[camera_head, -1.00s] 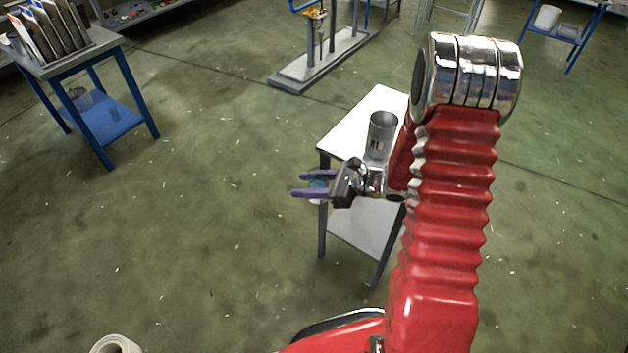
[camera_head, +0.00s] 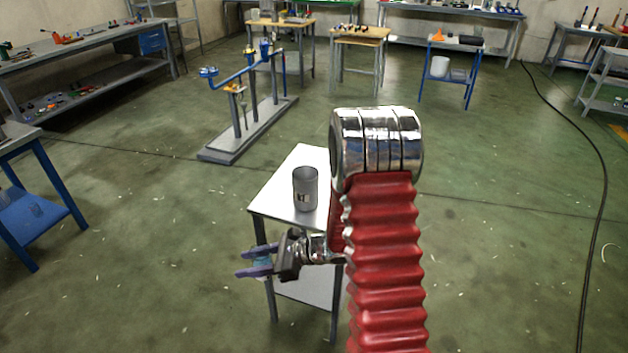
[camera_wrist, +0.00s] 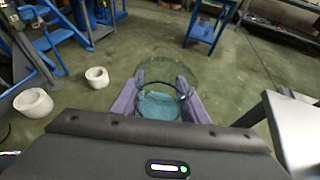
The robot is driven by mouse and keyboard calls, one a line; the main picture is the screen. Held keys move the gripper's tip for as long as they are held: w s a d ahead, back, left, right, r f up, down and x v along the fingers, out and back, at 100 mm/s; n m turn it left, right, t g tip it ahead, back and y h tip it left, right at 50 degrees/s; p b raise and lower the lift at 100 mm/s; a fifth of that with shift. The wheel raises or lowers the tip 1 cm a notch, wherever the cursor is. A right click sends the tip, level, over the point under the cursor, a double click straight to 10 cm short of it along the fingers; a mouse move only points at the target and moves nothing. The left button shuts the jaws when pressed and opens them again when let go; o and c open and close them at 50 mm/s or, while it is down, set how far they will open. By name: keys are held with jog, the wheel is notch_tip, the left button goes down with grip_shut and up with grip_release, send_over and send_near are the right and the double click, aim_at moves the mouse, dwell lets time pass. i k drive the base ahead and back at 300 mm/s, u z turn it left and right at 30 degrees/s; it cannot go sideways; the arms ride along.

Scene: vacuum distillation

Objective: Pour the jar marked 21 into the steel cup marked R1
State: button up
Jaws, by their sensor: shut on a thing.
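The steel cup (camera_head: 306,190), a grey cylinder with a dark marking too small to read now, stands upright on the small white-topped table. My gripper (camera_head: 256,262) is shut on a clear glass jar (camera_wrist: 160,104) with blue-teal liquid in its bottom. The purple fingers grip the jar on both sides, and its open rim shows in the wrist view. In the head view the jar is mostly hidden between the fingers. No number can be read on it. My gripper is beside the table's near left corner, left of and nearer than the cup, apart from it.
The small table (camera_head: 277,197) has a lower shelf, and my arm hides its right side. A grey stand with blue bars (camera_head: 245,130) is behind it to the left. A blue table (camera_head: 40,205) is at far left. The floor between is clear.

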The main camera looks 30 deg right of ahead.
aim_at(305, 178)
jog(key=u, duration=0.05)
jog(key=k, duration=1.1)
jog(key=u, duration=0.25)
jog(key=i, duration=0.8)
jog(key=u, duration=0.45)
jog(key=i, duration=1.2)
jog(key=z, duration=0.5)
